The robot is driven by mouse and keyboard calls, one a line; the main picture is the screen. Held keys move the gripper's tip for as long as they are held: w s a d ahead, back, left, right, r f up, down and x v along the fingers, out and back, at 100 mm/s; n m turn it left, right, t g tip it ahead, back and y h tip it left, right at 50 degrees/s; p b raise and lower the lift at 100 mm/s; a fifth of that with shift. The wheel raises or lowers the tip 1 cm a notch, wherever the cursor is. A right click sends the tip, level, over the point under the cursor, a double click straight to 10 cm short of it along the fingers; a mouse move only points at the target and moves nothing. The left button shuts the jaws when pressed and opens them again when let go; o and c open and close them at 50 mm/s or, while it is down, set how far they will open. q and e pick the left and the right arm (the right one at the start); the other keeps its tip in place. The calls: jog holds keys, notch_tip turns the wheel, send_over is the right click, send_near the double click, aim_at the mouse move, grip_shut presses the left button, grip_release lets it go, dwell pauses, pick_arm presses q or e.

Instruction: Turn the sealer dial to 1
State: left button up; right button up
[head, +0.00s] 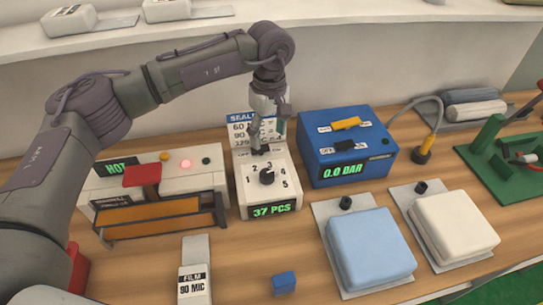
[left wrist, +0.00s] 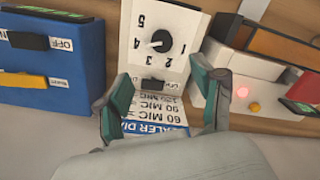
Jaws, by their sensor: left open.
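The white sealer control box (head: 251,200) stands mid-table with a black dial (head: 267,177) ringed by numbers 1 to 5. Its green display reads 37 PCS. The dial also shows in the left wrist view (left wrist: 160,41); I cannot tell surely which number it points at. A chart card (head: 240,130) headed SEALER stands behind the box, partly hidden by my gripper. My left gripper (head: 264,146) hangs above the back of the box, behind the dial and apart from it. In the left wrist view its fingers (left wrist: 168,84) are spread and empty. My right gripper is not in view.
The sealer with HOT display and orange bar (head: 150,219) is left of the box. A blue pump box (head: 340,170) reading 0.0 BAR is close on its right. Blue (head: 368,245) and white (head: 456,226) mattresses, a film tag (head: 194,283) and a small blue block (head: 284,283) lie in front.

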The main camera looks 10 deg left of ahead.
aim_at(268, 173)
pick_arm(q)
jog(key=f, duration=0.2)
jog(key=s+f+p, duration=0.1)
jog(key=f, duration=0.1)
notch_tip(268, 173, down, 9)
jog(key=p, duration=0.2)
jog(key=shift+w+a+r+p, duration=0.1)
jog(key=shift+r+p, duration=0.1)
jog(key=shift+p, duration=0.15)
jog(key=shift+f, duration=0.4)
jog(key=shift+c, duration=0.3)
jog(key=c, duration=1.1)
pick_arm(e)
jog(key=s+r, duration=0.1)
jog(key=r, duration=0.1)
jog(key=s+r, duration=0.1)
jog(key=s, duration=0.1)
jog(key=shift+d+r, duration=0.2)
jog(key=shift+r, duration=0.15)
